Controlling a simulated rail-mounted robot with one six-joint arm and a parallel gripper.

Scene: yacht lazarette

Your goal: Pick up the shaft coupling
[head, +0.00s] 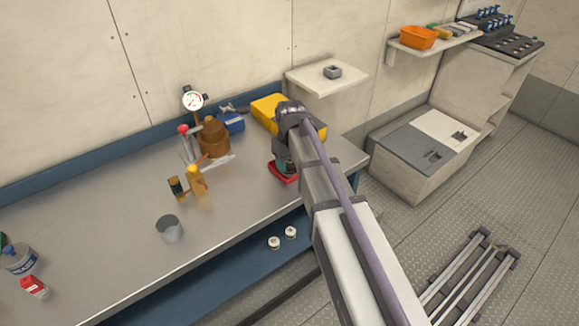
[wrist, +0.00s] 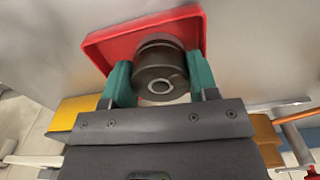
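The shaft coupling (wrist: 160,62), a dark grey stepped metal cylinder with a central bore, shows in the wrist view over a red tray (wrist: 105,47). My gripper (wrist: 160,82) has a teal finger on each side of it. Both fingers appear to touch the coupling, with no clear gap. I cannot tell whether the coupling rests on the tray or is slightly raised. In the head view my gripper (head: 286,168) is low over the red tray (head: 283,178) near the bench's right end. My arm and gripper hide the coupling there.
A yellow case (head: 268,110) stands just behind my gripper. The bench's front middle is mostly clear.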

